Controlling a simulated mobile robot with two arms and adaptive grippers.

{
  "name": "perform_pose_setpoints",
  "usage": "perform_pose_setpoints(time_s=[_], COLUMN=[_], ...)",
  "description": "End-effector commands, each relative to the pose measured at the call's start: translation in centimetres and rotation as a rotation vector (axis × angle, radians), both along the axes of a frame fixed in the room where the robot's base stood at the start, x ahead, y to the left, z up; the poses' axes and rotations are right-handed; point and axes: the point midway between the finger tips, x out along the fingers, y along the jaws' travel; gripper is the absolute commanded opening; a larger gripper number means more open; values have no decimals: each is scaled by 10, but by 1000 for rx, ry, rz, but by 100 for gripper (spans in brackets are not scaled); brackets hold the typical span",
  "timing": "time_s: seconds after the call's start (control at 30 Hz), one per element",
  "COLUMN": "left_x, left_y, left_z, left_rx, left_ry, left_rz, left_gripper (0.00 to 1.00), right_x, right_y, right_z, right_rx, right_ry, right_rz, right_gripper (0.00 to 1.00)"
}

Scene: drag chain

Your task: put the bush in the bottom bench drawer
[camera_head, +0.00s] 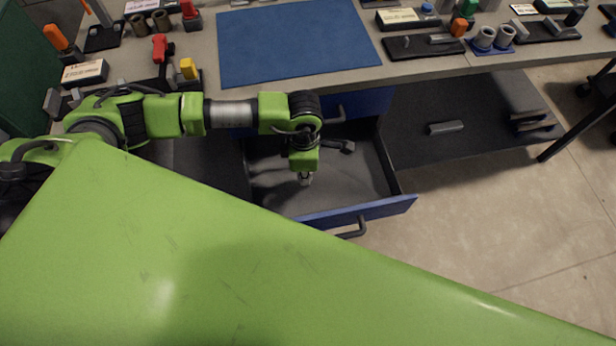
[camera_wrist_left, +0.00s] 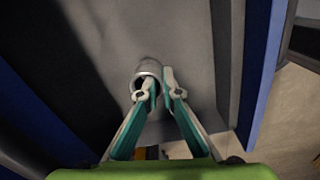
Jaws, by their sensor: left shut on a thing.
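The bush (camera_wrist_left: 149,69) is a small light grey metal ring in the left wrist view. My left gripper (camera_wrist_left: 160,78) is shut on it, with one fingertip inside the ring and the other against its outside. In the head view, my left gripper (camera_head: 305,177) points down over the inside of an open bench drawer. The drawer (camera_head: 358,213) has a blue front with a dark handle and a grey floor, and it is pulled out below a closed blue drawer (camera_head: 362,103). The gap between bush and drawer floor is hard to judge. My right gripper is not in view.
A dark tool-like object (camera_head: 341,146) lies at the back of the drawer. The bench top (camera_head: 405,72) above holds a blue mat (camera_head: 295,42) and several tools and trays. A dark lower shelf (camera_head: 440,105) is to the right. Floor (camera_head: 480,215) is clear in front.

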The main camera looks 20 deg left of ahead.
Motion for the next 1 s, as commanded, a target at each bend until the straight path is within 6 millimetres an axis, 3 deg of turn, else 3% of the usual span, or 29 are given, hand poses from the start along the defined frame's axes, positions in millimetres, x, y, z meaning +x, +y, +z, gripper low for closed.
perform_pose_setpoints(time_s=[0.2, 0.43, 0.8, 0.9, 1.0], left_x=[10, 10, 10, 10, 10], left_y=[-6, -5, -5, -5, -5], left_z=[-13, -41, -47, -46, -46], left_rx=[-1, 0, -1, -1, -1], left_ry=[0, 1, -2, 0, 0], left_rz=[0, 0, 0, 0, 0], left_gripper=[0, 0, 0, 22, 22], right_x=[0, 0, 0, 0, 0], right_y=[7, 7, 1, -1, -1], right_z=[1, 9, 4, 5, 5], right_rx=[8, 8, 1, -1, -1], right_ry=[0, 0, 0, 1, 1], right_rz=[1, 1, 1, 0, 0], right_gripper=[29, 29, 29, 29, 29])
